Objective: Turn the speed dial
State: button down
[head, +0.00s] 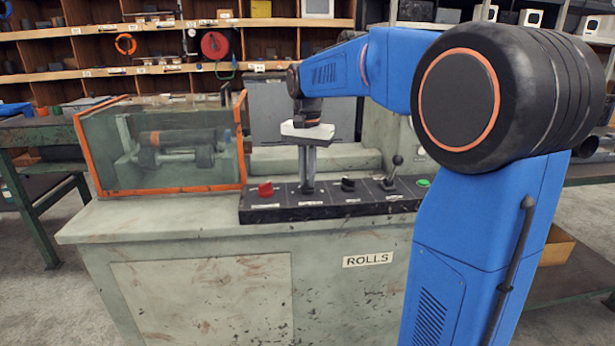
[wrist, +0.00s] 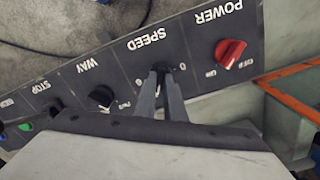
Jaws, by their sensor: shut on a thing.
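A black control panel (head: 330,208) lies along the bench top, and the wrist view shows its printed labels upside down. My gripper (head: 307,188) points down at the panel, to the right of the red POWER knob (head: 265,189). In the wrist view my gripper (wrist: 161,76) has its two grey fingers close together at the SPEED label. They are shut on the dark speed dial (wrist: 160,66), which the fingers mostly hide. Scale figures show on both sides of it. The dial's pointer angle cannot be made out.
The black WAY knob (head: 348,184) is just right of my gripper. Farther right stand a black lever (head: 391,172) and a green button (head: 423,183). An orange-framed glass guard (head: 165,150) covers rolls at the left.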

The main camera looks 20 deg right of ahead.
jog(key=m, duration=0.6)
jog(key=shift+m, duration=0.3)
jog(key=m, duration=0.5)
jog(key=shift+m, duration=0.4)
jog(key=c, duration=1.8)
grip_release()
jog(key=shift+c, duration=0.2)
jog(key=shift+r, duration=0.1)
notch_tip(320, 180, up, 17)
jog(key=shift+r, duration=0.15)
